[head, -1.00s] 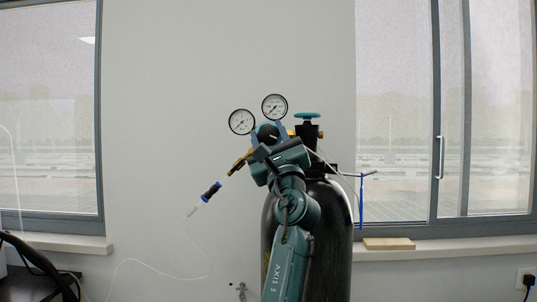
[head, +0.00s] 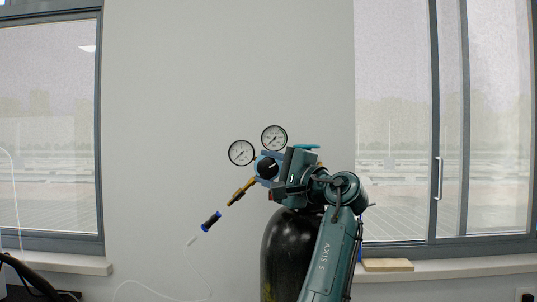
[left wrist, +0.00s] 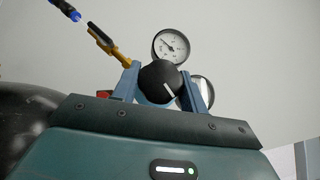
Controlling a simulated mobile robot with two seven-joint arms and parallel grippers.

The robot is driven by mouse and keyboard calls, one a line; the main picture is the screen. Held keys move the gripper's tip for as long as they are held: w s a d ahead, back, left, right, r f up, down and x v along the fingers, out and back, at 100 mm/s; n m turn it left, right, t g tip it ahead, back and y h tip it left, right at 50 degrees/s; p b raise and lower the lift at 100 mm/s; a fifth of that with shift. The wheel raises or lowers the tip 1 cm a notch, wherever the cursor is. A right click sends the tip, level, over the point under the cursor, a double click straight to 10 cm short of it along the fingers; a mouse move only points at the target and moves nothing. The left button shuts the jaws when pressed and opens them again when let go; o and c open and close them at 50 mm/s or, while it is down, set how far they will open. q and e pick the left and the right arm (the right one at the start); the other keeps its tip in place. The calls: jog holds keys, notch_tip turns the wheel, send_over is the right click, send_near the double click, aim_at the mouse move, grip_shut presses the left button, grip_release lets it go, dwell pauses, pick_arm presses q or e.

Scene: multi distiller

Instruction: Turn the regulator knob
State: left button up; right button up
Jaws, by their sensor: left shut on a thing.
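The regulator knob (head: 267,168) is round and black with a white mark, on the front of the regulator below two round gauges (head: 241,152) (head: 274,138). My left gripper (head: 264,168) reaches it from the right, with blue fingers above and below the knob. In the left wrist view the knob (left wrist: 161,80) sits between both blue fingers (left wrist: 160,78), and its white mark points to the lower right. The gripper is shut on the knob. A gauge (left wrist: 171,46) shows behind it. My right gripper is not in view.
The black gas cylinder (head: 285,250) stands under the regulator, partly hidden by my arm. A brass outlet (head: 240,192) and a blue-and-black hose connector (head: 210,221) hang to the left. A wooden block (head: 388,265) lies on the right window sill.

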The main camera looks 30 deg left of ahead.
pick_arm(q)
jog(key=n+h+p, duration=0.2)
jog(key=p, duration=0.1)
jog(key=n+h+p, duration=0.2)
jog(key=p, duration=0.1)
jog(key=shift+r+g, duration=0.4)
jog(key=n+h+p, duration=0.2)
jog(key=p, duration=0.1)
jog(key=shift+h+p, duration=0.3)
jog(key=shift+f+p, duration=0.1)
jog(key=shift+p, duration=0.25)
jog(key=shift+n+t+h, duration=0.3)
jog(key=shift+h, duration=0.1)
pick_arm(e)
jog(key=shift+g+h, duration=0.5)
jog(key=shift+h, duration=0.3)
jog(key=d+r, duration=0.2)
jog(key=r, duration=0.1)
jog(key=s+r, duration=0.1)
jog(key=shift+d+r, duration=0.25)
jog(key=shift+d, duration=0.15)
pick_arm(q)
jog(key=shift+f, duration=0.1)
jog(key=o, duration=1)
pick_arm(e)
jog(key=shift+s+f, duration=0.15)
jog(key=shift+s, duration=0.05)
